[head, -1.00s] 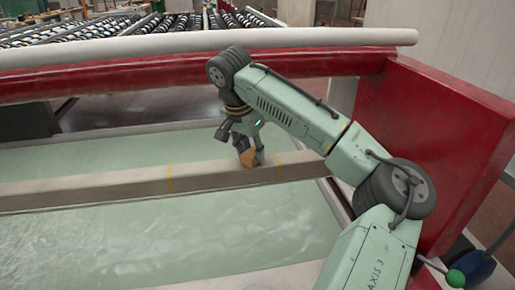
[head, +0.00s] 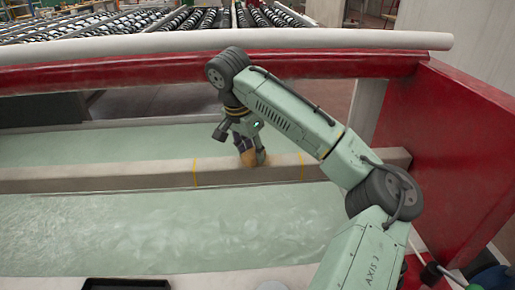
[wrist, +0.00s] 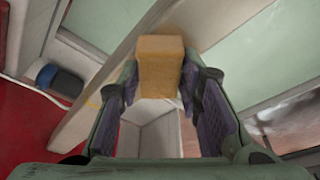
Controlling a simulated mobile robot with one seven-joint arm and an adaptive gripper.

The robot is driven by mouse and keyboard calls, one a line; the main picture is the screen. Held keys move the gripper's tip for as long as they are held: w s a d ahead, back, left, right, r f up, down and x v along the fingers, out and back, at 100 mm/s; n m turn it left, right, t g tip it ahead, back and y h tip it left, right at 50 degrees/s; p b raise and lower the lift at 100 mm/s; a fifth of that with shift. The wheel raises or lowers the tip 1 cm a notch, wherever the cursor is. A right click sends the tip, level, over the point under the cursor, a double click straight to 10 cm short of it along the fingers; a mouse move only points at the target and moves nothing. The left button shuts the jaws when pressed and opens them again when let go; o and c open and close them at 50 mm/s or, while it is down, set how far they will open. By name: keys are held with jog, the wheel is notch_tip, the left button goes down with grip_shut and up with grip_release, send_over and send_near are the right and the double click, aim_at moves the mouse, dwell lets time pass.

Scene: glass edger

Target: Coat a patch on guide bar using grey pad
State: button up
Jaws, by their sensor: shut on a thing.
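The guide bar (head: 110,178) is a long beige beam running across the head view, with a thin yellow line (head: 195,172) left of my gripper and another (head: 302,167) to its right. My gripper (head: 250,148) is over the bar, about midway between these lines, shut on a pad (head: 248,159). In the wrist view the pad (wrist: 160,66) is a tan-orange block, not grey, between the fingertips (wrist: 160,82). Its lower end is at the bar, but I cannot tell if they touch. The bar (wrist: 105,85) runs diagonally there. No coating is clearly visible.
Pale green glass (head: 150,235) lies on both sides of the bar. A red wall (head: 460,150) stands at the right, and a red rail (head: 150,70) crosses behind. A black tray (head: 127,285) shows at the bottom edge.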

aim_at(295, 157)
jog(key=shift+a+r+p, duration=0.2)
jog(key=shift+a+p, duration=0.6)
jog(key=shift+a, duration=0.4)
jog(key=shift+a+f+p, duration=0.2)
jog(key=shift+a+p, duration=1.15)
jog(key=shift+a, duration=0.9)
jog(key=shift+a+r+p, duration=0.15)
jog(key=shift+a+p, duration=2.05)
jog(key=shift+a, duration=0.6)
jog(key=shift+a+p, duration=0.45)
jog(key=shift+a, duration=0.25)
jog(key=shift+p, duration=0.35)
jog(key=shift+d+f, duration=0.15)
jog(key=shift+f, duration=0.05)
jog(key=shift+d+r, duration=0.1)
jog(key=shift+d, duration=12.15)
